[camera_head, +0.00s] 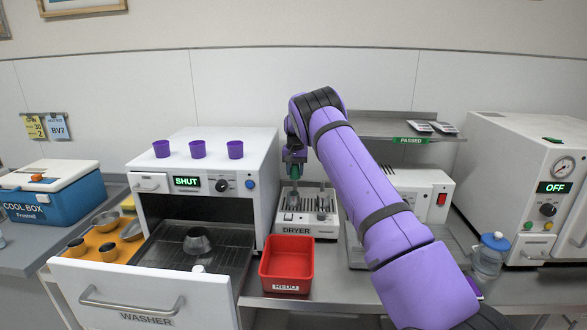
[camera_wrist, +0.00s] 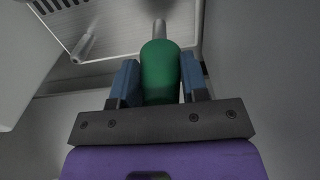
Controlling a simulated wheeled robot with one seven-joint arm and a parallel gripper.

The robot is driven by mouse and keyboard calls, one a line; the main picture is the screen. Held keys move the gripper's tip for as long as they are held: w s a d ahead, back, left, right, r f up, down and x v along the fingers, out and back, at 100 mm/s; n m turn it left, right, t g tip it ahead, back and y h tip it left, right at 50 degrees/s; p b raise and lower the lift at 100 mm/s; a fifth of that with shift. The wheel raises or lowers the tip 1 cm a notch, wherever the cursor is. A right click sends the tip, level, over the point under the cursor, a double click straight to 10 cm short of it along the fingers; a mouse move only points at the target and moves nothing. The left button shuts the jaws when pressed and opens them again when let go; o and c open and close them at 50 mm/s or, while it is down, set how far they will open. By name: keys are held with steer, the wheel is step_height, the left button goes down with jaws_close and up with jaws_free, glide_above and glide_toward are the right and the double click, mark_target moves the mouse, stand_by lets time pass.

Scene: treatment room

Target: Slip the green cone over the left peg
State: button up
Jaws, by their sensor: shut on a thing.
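The green cone (camera_wrist: 160,72) is held between the two blue fingers of my gripper (camera_wrist: 158,84) in the wrist view. In the head view my gripper (camera_head: 291,172) hangs over the left part of the dryer (camera_head: 297,229), and the cone is a small, partly hidden green patch. In the wrist view one metal peg (camera_wrist: 160,27) shows just past the cone's far end, in line with it. Another bare peg (camera_wrist: 83,47) stands to its left. Whether the cone is above the first peg or partly around it, I cannot tell.
A red REDO bin (camera_head: 287,268) stands in front of the dryer. Three purple cups (camera_head: 198,149) stand on top. A shelf (camera_head: 370,125) is behind my arm.

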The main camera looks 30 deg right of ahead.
mark_target(295, 181)
steer(key=shift+f, duration=2.55)
steer(key=shift+s+a, duration=0.1)
steer(key=shift+s, duration=0.15)
steer(key=shift+f, duration=0.6)
steer(key=o, duration=0.6)
steer(key=shift+r, duration=5.55)
